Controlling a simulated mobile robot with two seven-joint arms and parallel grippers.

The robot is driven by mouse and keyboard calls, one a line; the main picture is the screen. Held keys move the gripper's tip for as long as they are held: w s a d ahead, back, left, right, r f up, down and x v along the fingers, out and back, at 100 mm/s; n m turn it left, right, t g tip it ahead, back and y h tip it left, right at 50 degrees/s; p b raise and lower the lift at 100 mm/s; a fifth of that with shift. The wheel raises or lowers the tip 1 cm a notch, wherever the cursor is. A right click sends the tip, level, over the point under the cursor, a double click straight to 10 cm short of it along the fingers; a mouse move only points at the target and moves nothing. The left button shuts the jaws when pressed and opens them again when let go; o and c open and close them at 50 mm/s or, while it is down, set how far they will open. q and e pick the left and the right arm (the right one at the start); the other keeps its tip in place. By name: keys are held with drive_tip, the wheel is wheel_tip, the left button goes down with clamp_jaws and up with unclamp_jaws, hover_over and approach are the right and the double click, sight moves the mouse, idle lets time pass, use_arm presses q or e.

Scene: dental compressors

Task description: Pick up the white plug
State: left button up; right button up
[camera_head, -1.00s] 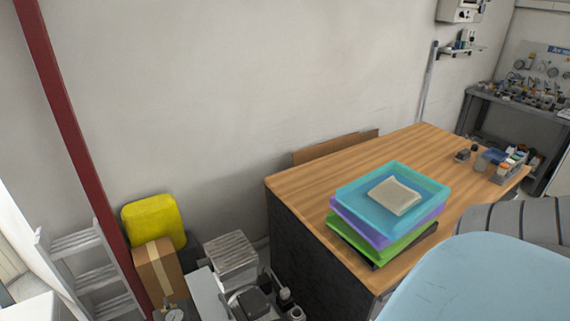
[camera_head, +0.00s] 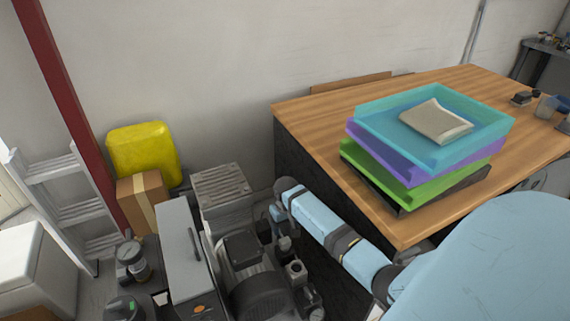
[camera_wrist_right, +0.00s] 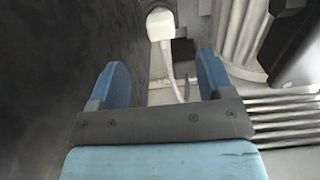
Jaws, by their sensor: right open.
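The white plug (camera_wrist_right: 160,25) shows at the top middle of the right wrist view, with a pale cord hanging below it. My right gripper (camera_wrist_right: 161,78) is open and empty, its two blue fingers spread on either side of the cord in the picture. The plug appears beyond the fingertips, roughly centred between them and apart from them. In the head view my right gripper (camera_head: 280,225) is beside the compressor machinery, partly hidden by its own wrist. I cannot make out the plug in the head view. My left gripper is not in view.
A compressor (camera_head: 255,275) with grey housings stands left of the gripper. A wooden-topped desk (camera_head: 300,115) with stacked trays (camera_head: 370,130) is at the right, its dark side close to my arm. A yellow canister (camera_head: 143,153) and cardboard box (camera_head: 142,195) stand at the left.

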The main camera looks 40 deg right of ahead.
sight(286, 241)
wheel_tip(286, 241, down, 7)
drive_tip(key=shift+r+b, duration=0.2)
drive_tip(key=shift+b, duration=0.65)
drive_tip(key=f+b, duration=0.1)
drive_tip(key=f, duration=0.1)
drive_tip(key=f+b, duration=0.1)
drive_tip(key=f, duration=0.2)
drive_tip(key=shift+w+d+f+b, duration=0.1)
drive_tip(key=shift+w+b, duration=0.1)
drive_tip(key=shift+b, duration=0.1)
drive_tip(key=c, duration=1)
